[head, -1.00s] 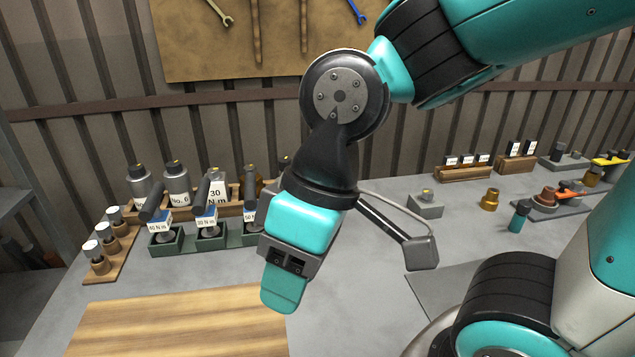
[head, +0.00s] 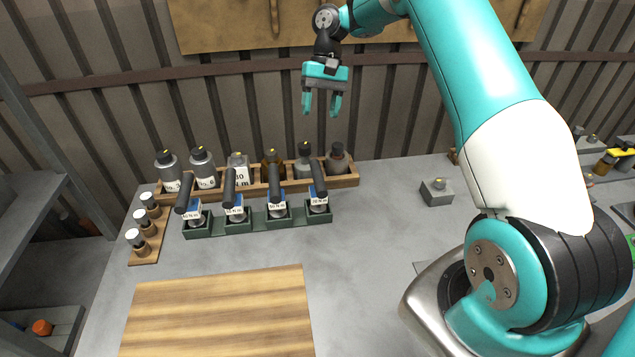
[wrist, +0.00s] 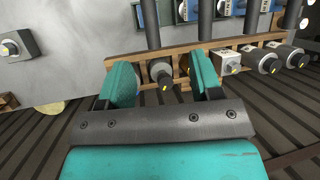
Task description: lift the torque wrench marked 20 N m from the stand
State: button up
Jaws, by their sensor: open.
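A dark green stand (head: 258,221) on the bench holds a row of several torque wrenches with black handles and small white labels. My gripper (head: 321,105) is open and empty, high above the bench near the back wall, behind and to the right of the stand. In the wrist view, my open fingers (wrist: 162,78) frame a bottle in the background. Wrench handles show along that view's top edge, with their labels unreadable.
A wooden rack (head: 345,182) of bottles stands directly behind the stand. A small rack of vials (head: 146,246) is at its left. A wooden board (head: 220,310) lies in front. A grey block (head: 437,193) stands to the right, with bare bench between.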

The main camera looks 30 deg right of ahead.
notch_tip(320, 180, down, 3)
jog(key=d+b, duration=0.2)
jog(key=b, duration=0.1)
send_near(319, 172)
jog(key=shift+m, duration=0.3)
jog(key=x, duration=0.5)
jog(key=shift+s+a+r, duration=0.1)
jog(key=shift+s+a, duration=0.15)
jog(key=shift+a, duration=0.05)
jog(key=shift+d+p+x, duration=0.15)
jog(key=shift+p+x, duration=0.55)
jog(key=shift+x, duration=0.9)
jog(key=shift+d+p+x, duration=0.1)
jog(key=shift+p+x, duration=0.6)
jog(key=shift+x, duration=0.85)
jog(key=shift+w, duration=0.25)
grip_shut()
